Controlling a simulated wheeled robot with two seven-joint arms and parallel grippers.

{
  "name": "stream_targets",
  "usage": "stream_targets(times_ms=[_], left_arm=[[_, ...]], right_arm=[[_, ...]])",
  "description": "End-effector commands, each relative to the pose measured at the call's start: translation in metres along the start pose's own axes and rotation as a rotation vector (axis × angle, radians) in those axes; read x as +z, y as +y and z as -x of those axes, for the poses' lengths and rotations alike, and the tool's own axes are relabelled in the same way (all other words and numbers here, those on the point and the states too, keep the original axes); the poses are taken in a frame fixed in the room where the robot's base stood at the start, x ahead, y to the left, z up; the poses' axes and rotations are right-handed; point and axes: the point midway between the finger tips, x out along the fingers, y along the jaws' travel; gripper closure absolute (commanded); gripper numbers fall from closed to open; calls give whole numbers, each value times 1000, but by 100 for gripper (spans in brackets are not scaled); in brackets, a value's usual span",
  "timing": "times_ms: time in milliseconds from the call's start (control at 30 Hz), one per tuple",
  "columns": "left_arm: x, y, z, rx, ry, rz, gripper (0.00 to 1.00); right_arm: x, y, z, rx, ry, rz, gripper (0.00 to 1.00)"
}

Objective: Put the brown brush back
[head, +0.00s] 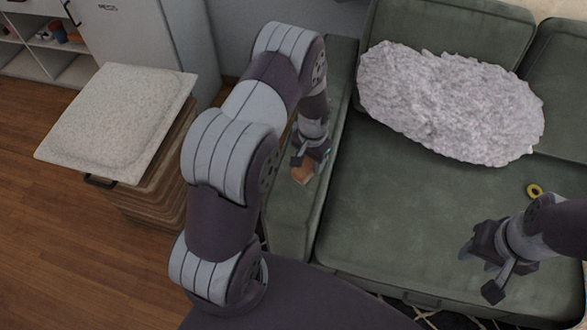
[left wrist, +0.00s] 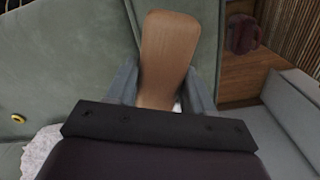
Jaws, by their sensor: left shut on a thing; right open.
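The brown brush (head: 303,174) is in my left gripper (head: 312,157), over the sofa's left armrest in the head view. In the left wrist view the brush (left wrist: 166,55) shows its smooth brown wooden back between the two grey fingers (left wrist: 160,85), which are shut on it. Its bristle side is mostly hidden. I cannot tell whether the brush touches the armrest. My right gripper (head: 482,272) is open and empty above the front right of the sofa seat.
The green sofa (head: 375,215) holds a fluffy grey cushion (head: 450,105) and a small yellow ring (head: 535,190). A lidded woven basket (head: 115,120) stands left of the sofa, before a grey cabinet (head: 150,40). A white shelf (head: 40,60) is at the far left. The middle seat is clear.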

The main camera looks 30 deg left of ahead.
Motion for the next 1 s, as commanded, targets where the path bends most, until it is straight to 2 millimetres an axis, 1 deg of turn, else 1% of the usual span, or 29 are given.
stream_targets(times_ms=[33,100,200,267,333,433,500,700,833,867,900,933,1000], left_arm=[[7,-11,-7,1,-2,5,72],[14,-23,-15,0,-1,4,72],[19,-32,-22,0,0,2,72],[21,-34,-30,1,-2,0,72],[21,-34,-44,1,-3,-1,72],[20,-34,-59,0,0,-1,72],[20,-34,-64,0,1,-1,72],[20,-34,-64,-1,1,-1,72],[20,-34,-68,0,1,0,72],[20,-34,-68,0,1,0,44],[20,-34,-67,0,1,0,31],[20,-34,-67,0,1,0,22],[20,-34,-67,0,1,0,22]], right_arm=[[0,0,2,0,0,0,57],[0,0,3,0,0,0,57],[-1,0,3,0,1,0,57],[-1,0,3,0,1,0,57],[-1,0,3,0,1,0,57],[-1,0,3,0,1,0,57],[-1,0,3,0,1,0,57],[-1,0,3,0,1,0,57],[0,0,-1,0,1,0,57],[0,0,0,0,1,0,57],[0,0,0,0,1,0,57],[0,0,1,0,1,0,57],[0,0,1,0,1,0,57]])
